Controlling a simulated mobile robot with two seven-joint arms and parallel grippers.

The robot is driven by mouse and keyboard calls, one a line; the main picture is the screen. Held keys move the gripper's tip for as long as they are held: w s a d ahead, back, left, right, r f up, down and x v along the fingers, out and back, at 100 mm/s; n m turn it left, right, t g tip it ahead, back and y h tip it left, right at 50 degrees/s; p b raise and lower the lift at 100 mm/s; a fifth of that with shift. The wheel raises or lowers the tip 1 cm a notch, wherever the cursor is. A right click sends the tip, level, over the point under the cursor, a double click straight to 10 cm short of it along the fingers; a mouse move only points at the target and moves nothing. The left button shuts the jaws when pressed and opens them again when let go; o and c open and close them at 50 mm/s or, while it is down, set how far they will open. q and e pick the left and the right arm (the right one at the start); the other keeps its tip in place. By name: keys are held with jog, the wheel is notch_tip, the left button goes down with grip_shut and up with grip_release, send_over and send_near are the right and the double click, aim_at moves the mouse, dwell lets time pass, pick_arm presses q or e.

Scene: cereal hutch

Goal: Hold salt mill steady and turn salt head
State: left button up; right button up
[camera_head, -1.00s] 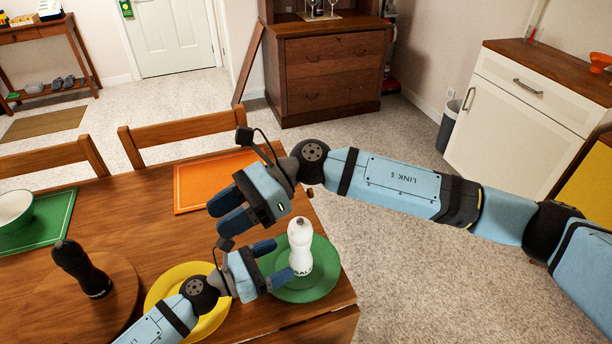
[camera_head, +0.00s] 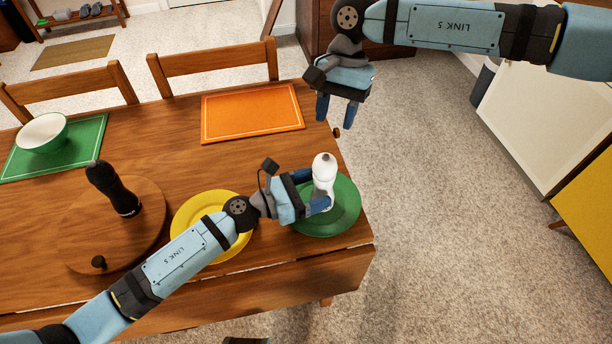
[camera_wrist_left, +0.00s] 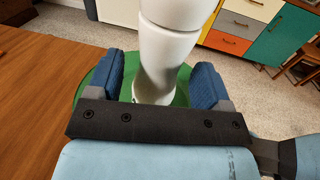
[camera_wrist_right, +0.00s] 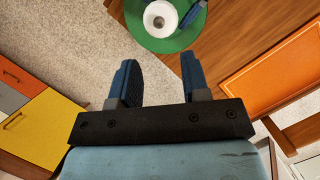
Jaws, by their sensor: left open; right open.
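The white salt mill (camera_head: 324,171) stands upright on the green plate (camera_head: 345,213) at the table's right end. My left gripper (camera_head: 324,189) is open, with its fingers on either side of the mill's lower body. In the left wrist view the mill (camera_wrist_left: 165,60) stands between the two open fingers (camera_wrist_left: 164,88), with gaps visible. My right gripper (camera_head: 336,112) is open and empty, above and behind the mill, pointing down. In the right wrist view the fingers (camera_wrist_right: 157,82) are apart, and the mill's round top (camera_wrist_right: 159,19) is ahead of them, beyond the fingertips.
A yellow plate (camera_head: 185,222) lies under my left forearm. A dark mill (camera_head: 112,188) stands on a round wooden board (camera_head: 150,215) at left. An orange placemat (camera_head: 250,112) and a green placemat with a bowl (camera_head: 43,132) lie further back. Chairs line the far side.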

aim_at(326, 156)
pick_arm(q)
jog(key=shift+x, duration=1.85)
jog(key=c, duration=1.2)
pick_arm(e)
jog(key=shift+o, duration=0.4)
jog(key=o, duration=0.4)
jog(key=shift+s, duration=0.1)
jog(key=shift+o, duration=1)
jog(key=shift+s+a, duration=0.1)
jog(key=shift+s, duration=0.1)
jog(key=shift+s+a+r+m+t+h, duration=0.15)
jog(key=shift+s+r+m+t+h, duration=0.1)
jog(key=shift+s+m+t, duration=0.25)
jog(key=shift+s+a+r+m+t+h, duration=0.1)
jog(key=shift+s+m+t+h, duration=0.15)
jog(key=shift+m, duration=0.35)
jog(key=m+t, duration=0.1)
jog(key=s+r+m+t, duration=0.1)
jog(key=shift+s+a+r+m, duration=0.2)
jog(key=shift+s+a+m, duration=0.1)
jog(key=shift+m, duration=0.1)
notch_tip(326, 156, down, 12)
jog(key=shift+r, duration=0.1)
